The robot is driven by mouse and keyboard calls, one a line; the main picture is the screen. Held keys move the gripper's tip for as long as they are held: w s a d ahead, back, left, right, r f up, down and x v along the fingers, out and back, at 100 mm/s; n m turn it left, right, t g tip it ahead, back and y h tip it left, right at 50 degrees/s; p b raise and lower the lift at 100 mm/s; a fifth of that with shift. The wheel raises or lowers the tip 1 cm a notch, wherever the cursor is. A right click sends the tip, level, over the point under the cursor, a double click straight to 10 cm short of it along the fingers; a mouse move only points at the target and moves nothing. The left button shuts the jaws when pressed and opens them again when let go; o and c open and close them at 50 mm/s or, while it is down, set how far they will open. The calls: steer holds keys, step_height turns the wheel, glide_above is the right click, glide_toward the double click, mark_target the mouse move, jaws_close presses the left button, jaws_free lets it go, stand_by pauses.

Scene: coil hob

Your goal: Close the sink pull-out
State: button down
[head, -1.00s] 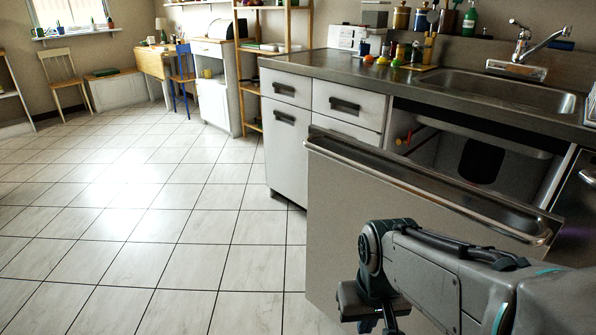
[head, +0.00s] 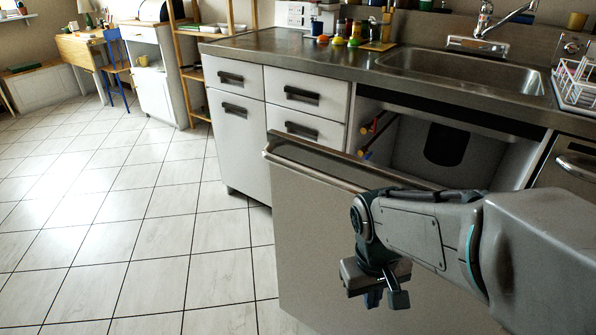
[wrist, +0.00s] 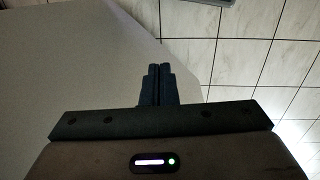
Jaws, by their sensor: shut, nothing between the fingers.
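The sink pull-out (head: 330,240) stands open in front of the sink cabinet, its light front panel well out from the frame. A rail handle (head: 300,157) runs along its top edge, and my arm hides part of it. Behind it the cabinet opening (head: 405,145) under the sink (head: 455,70) shows dark. My gripper (head: 385,298) points down in front of the panel, with nothing held. In the wrist view my gripper (wrist: 157,85) has its fingers together over the pale panel (wrist: 75,60), near its edge. I cannot tell whether they touch it.
Drawers and a cupboard (head: 237,145) stand left of the opening, shut. A dishwasher or oven door with a handle (head: 575,165) is at the right. A dish rack (head: 578,85) stands on the steel counter. Tiled floor (head: 130,230) is free at the left.

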steer(key=w+a+n+h+p, duration=0.3)
steer(key=w+n+h+p, duration=0.3)
steer(key=n+h, duration=0.15)
steer(key=n+t+h+p, duration=0.2)
steer(key=n+t+p, duration=0.7)
steer(key=n+t, duration=0.8)
glide_toward(294, 198)
steer(key=w+d, duration=0.1)
steer(key=w, duration=0.1)
steer(key=w+d+r+n+g, duration=0.1)
steer(key=w+d+n+g, duration=0.1)
steer(key=w, duration=0.1)
steer(key=shift+w+d+r, duration=0.25)
steer(key=shift+w, duration=0.15)
